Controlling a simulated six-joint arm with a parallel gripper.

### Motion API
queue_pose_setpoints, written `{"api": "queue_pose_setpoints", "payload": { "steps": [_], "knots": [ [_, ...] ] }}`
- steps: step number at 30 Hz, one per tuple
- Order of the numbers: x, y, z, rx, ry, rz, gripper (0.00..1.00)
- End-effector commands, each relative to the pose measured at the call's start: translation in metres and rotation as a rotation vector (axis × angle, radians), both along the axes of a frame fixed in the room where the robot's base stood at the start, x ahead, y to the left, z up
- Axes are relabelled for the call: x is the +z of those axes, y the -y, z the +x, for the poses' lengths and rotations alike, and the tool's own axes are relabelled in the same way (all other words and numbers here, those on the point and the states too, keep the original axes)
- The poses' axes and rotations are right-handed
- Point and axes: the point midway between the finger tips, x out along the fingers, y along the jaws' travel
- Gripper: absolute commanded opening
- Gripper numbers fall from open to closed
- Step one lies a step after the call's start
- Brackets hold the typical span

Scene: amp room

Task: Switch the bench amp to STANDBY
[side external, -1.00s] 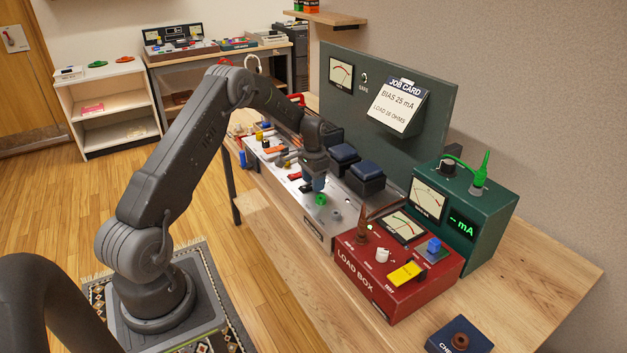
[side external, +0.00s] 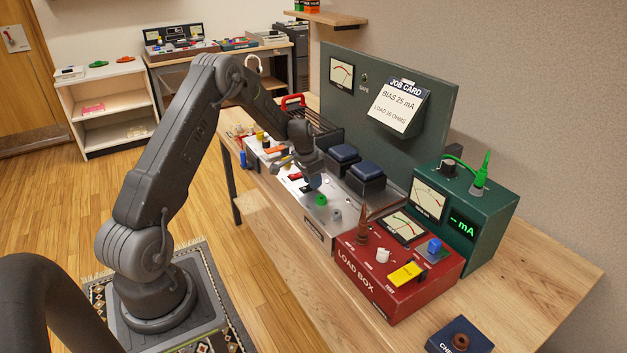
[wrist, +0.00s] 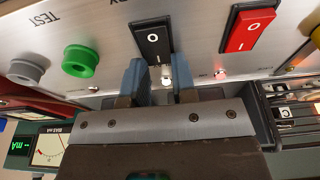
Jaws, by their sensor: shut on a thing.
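The bench amp's silver panel (side external: 312,218) lies under my gripper (side external: 315,184) in the side view. In the wrist view a black rocker switch (wrist: 152,38), marked O and I, stands at the fingertips of my gripper (wrist: 162,78). The two blue-grey fingers flank its near end, and my gripper appears shut on it; the exact contact is partly hidden. The label above the rocker is cut off, ending in Y. A small bright spot (wrist: 166,82) shows between the fingers. The black rocker is hidden by my gripper in the side view.
A red rocker (wrist: 248,29) sits right of the black one, with a lit red lamp (wrist: 220,74) near it. A green knob (wrist: 80,61) and grey knob (wrist: 27,70) are left. The red load box (side external: 385,285) and dark blue capped parts (side external: 367,172) stand close by.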

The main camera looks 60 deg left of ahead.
Motion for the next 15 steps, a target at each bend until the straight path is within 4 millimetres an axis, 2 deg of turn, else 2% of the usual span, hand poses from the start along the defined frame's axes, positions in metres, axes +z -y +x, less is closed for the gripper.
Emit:
{"api": "queue_pose_setpoints", "payload": {
  "steps": [14,15],
  "knots": [
    [0.0022,0.0006,-0.0003,0.001,0.057,0.007,0.02],
    [0.0022,0.0005,-0.0003,0.001,0.057,0.007,0.28]
  ]
}}
